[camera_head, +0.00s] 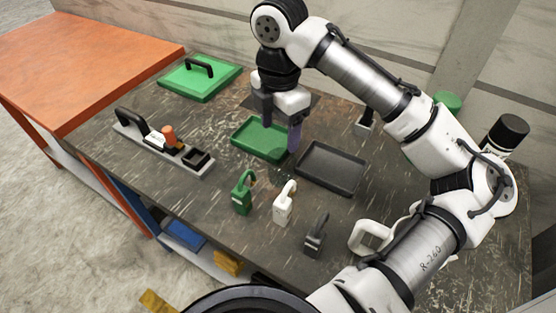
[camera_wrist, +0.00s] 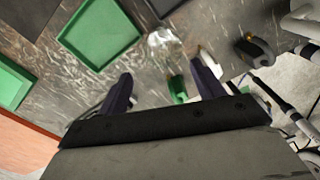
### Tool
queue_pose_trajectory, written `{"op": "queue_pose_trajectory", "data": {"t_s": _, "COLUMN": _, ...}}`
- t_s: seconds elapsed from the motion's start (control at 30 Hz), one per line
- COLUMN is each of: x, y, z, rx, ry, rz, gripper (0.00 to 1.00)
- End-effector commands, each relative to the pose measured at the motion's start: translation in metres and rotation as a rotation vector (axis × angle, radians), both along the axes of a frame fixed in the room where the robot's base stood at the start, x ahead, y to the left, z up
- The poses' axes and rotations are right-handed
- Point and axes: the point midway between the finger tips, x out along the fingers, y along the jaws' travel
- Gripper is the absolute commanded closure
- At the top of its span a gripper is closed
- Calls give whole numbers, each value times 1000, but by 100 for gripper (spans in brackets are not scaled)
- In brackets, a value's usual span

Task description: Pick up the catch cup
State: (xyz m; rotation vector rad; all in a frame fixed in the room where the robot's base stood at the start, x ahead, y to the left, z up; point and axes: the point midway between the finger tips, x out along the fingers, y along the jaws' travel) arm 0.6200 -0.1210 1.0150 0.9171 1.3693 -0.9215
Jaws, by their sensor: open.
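A clear, see-through cup (camera_head: 280,176) stands on the dark worktop between the trays and the padlocks; I take it to be the catch cup. It is faint in the head view. In the wrist view the clear cup (camera_wrist: 163,47) shows beyond the fingertips, near the middle. My gripper (camera_head: 280,137) is open and empty, pointing down above the green tray, behind the cup in the head view. In the wrist view the two fingers (camera_wrist: 162,72) are spread wide, with the cup apart from both.
A green tray (camera_head: 247,142) and a black tray (camera_head: 330,184) lie behind the cup. Green (camera_head: 242,198), white (camera_head: 284,208) and dark (camera_head: 316,240) padlock-shaped objects stand in front. A grey base with a handle (camera_head: 130,120) is left; a green lid (camera_head: 182,88) lies behind.

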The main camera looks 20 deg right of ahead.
Motion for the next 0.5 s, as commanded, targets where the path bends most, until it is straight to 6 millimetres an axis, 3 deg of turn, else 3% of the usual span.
{"op": "queue_pose_trajectory", "data": {"t_s": 0.3, "x": -1, "y": 0, "z": -60, "rx": 1, "ry": 2, "rz": -1, "gripper": 33}}
{"op": "queue_pose_trajectory", "data": {"t_s": 0.5, "x": -1, "y": 0, "z": -76, "rx": 0, "ry": -1, "rz": 1, "gripper": 33}}
